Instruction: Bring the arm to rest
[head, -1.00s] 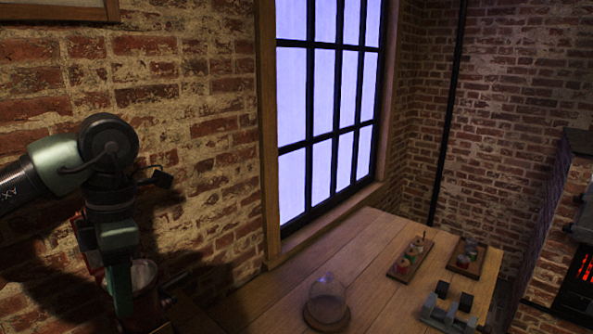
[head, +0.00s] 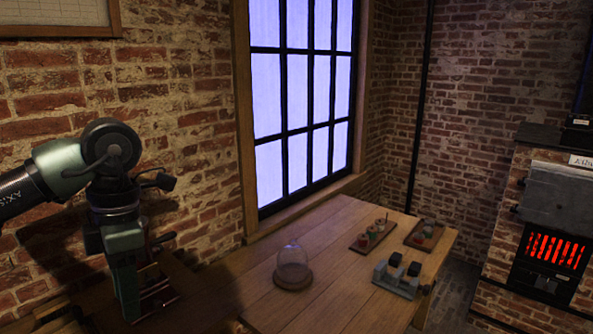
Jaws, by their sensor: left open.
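My left arm comes in from the left, its wrist bent so that the left gripper (head: 150,296) points down near the lower left of the head view. The left gripper is open, and I see nothing between its fingers. It hangs in front of the brick wall, left of the wooden table (head: 330,238). My right gripper is not in the head view.
On the table stand a glass dome on a wooden base (head: 293,268), two small trays of jars (head: 360,246) (head: 414,246), and a grey block holder with black blocks (head: 396,286). A brick stove (head: 505,232) glows at the right. The table's near left part is bare.

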